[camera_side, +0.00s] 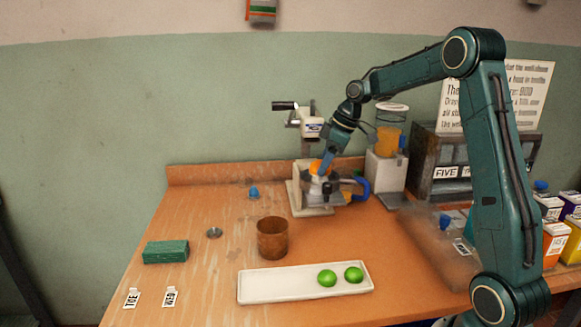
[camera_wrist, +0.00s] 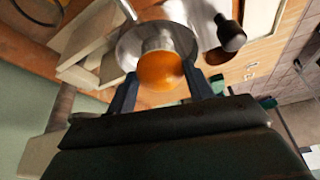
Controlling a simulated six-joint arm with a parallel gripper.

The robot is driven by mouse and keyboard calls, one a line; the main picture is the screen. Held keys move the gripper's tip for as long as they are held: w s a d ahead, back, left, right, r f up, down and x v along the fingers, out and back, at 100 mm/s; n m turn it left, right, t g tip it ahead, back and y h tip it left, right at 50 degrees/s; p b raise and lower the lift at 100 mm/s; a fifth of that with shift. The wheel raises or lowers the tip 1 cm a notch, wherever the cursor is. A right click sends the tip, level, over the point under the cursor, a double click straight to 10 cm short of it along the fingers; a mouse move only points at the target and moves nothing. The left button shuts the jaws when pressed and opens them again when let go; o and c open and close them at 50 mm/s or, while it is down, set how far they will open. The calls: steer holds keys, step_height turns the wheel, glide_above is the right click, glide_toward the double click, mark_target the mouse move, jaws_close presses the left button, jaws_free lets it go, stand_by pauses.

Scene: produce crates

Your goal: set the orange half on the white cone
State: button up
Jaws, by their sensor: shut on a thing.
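The orange half (camera_wrist: 162,71) is between the two fingers of my gripper (camera_wrist: 161,86) in the wrist view, and the gripper is shut on it. A small patch of the orange half (camera_side: 316,167) shows in the side view, beside my gripper (camera_side: 322,174) at the juicer press. A pale rounded shape, likely the white cone (camera_wrist: 158,40), shows right by the fruit, over a round metal dish. I cannot tell whether the fruit touches the cone. In the side view the cone is hidden by my gripper and the press.
The juicer press (camera_side: 310,127) has a dark-handled lever at its top. A copper cup (camera_side: 272,240), a white tray (camera_side: 255,287) with two limes, and a green block (camera_side: 165,252) stand nearer. A juice dispenser (camera_side: 385,170) is at the right. The left table has free room.

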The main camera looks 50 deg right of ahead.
steer(key=shift+f, duration=0.1)
stand_by(0.3)
steer(key=o, duration=1.1)
steer(key=shift+c, duration=0.2)
steer(key=shift+r, duration=3.5)
